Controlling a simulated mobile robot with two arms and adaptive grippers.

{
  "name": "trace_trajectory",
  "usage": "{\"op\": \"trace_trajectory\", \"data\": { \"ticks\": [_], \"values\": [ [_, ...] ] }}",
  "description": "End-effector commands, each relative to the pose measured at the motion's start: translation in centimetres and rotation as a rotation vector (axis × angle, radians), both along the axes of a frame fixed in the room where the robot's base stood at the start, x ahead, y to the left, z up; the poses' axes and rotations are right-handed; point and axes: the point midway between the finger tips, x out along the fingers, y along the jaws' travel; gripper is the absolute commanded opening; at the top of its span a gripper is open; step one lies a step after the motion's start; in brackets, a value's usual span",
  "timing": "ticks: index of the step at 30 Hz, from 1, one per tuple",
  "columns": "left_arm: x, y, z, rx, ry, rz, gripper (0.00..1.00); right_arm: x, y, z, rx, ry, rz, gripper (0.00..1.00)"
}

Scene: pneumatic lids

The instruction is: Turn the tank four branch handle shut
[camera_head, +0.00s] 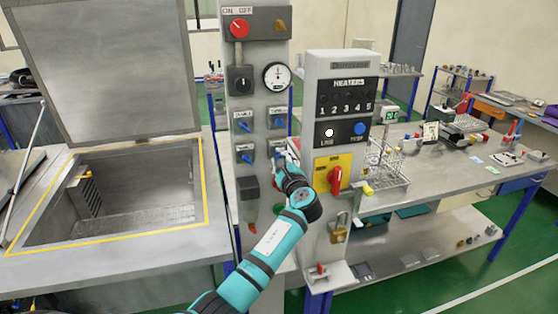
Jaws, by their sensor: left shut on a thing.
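The grey valve panel (235,205) carries small blue branch handles on square plates. The upper left handle (242,126), upper right handle (279,121) and lower left handle (246,158) show. My left gripper (284,160) is at the lower right plate, in the tank four position by layout; the small labels are too blurred to read. It is shut on the handle there. The gripper and my teal wrist hide most of that handle, so its angle cannot be told. My right gripper is out of view.
An open tank (125,205) with a raised lid (105,70) stands left. The panel also has a red switch (239,28) and a gauge (277,76). A heater box (312,125) with a red rotary switch (335,180) stands close right of my wrist. A padlock (340,232) hangs below.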

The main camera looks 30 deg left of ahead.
Motion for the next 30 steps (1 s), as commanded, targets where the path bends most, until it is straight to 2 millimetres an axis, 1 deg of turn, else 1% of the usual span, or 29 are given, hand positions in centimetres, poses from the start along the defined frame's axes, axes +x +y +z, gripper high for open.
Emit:
{"op": "trace_trajectory", "data": {
  "ticks": [1, 2, 9, 10, 15, 17, 20, 23, 30],
  "values": [
    [0.3, -0.1, 1.5, 0.015, -0.023, -0.01, 0.0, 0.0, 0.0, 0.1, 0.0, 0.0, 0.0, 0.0],
    [0.3, -0.1, 1.5, 0.015, -0.023, -0.01, 0.22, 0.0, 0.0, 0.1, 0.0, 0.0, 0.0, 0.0],
    [0.3, -0.1, 1.2, 0.01, -0.019, -0.009, 0.53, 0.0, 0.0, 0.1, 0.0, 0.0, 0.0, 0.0],
    [0.3, -0.1, 1.1, 0.009, -0.018, -0.008, 0.56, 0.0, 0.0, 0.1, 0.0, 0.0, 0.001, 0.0],
    [0.2, -0.1, 0.9, 0.006, -0.014, -0.007, 0.56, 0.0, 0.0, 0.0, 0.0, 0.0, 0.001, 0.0],
    [0.2, -0.1, 0.8, 0.006, -0.014, -0.007, 0.56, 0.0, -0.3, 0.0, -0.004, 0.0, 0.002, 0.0],
    [0.0, -0.5, 0.7, 0.005, -0.014, -0.007, 0.56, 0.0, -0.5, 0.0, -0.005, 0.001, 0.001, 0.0],
    [-0.8, -1.5, 0.6, 0.004, -0.013, -0.009, 0.56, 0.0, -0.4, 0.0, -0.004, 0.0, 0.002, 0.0],
    [-4.0, -5.4, 0.6, 0.004, -0.014, -0.011, 0.56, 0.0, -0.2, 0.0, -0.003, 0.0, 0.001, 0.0]
  ]
}}
